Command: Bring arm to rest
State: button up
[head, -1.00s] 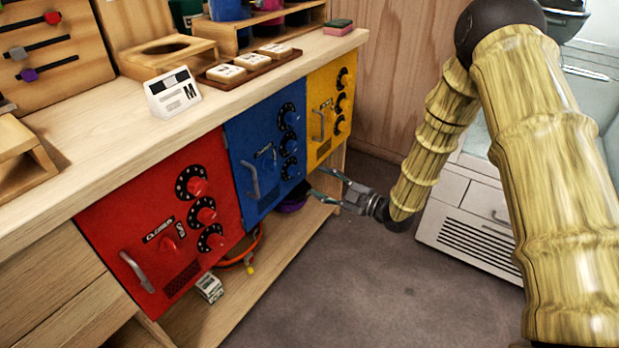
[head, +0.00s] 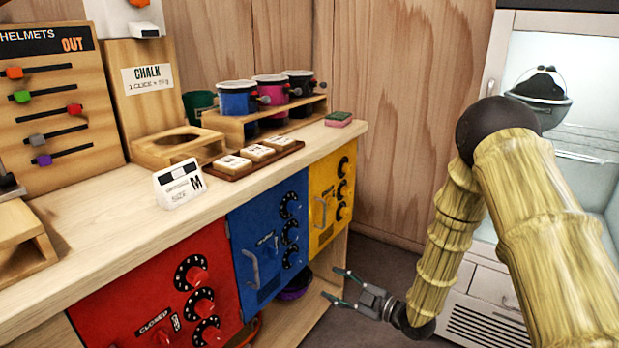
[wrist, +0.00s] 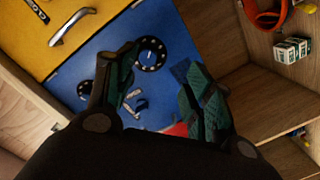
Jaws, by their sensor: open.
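My gripper (head: 345,289) is open, its fingers apart and nothing between them. It hangs at the end of my arm in front of the cabinet's right end, below the counter top. In the head view its fingers point left toward the blue door (head: 268,245) and the open shelf space. In the wrist view the open fingers (wrist: 165,95) frame part of the blue door (wrist: 185,45) with its dials. The yellow door (head: 331,196) is right of the blue one, and the red door (head: 165,290) is left. All three doors look closed.
A lit glass-fronted cabinet (head: 495,50) stands at the right, behind my arm. Grey floor lies between.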

jog(key=s+d+f+m+g+h, duration=0.2)
jog(key=s+d+f+m+h, duration=0.15)
jog(key=s+f+m, duration=0.45)
jog(key=s+d+f+m+g+h, duration=0.25)
jog(key=s+f+h, duration=0.25)
jog(key=s+f, duration=0.65)
jog(key=s+d+f+m+g+h, duration=0.2)
jog(key=s+m, duration=0.1)
jog(key=s, duration=0.5)
jog(key=s+d+f+m+g+h, duration=0.1)
jog(key=s+d+f+m+g, duration=0.15)
jog(key=s, duration=0.65)
jog(key=s+d+f+m+g+h, duration=0.2)
jog(key=s+f+m, duration=0.1)
jog(key=s, duration=0.5)
notch_tip(320, 180, up, 27)
jog(key=p, duration=2.7)
jog(key=shift+w, duration=0.25)
jog(key=shift+d, duration=0.1)
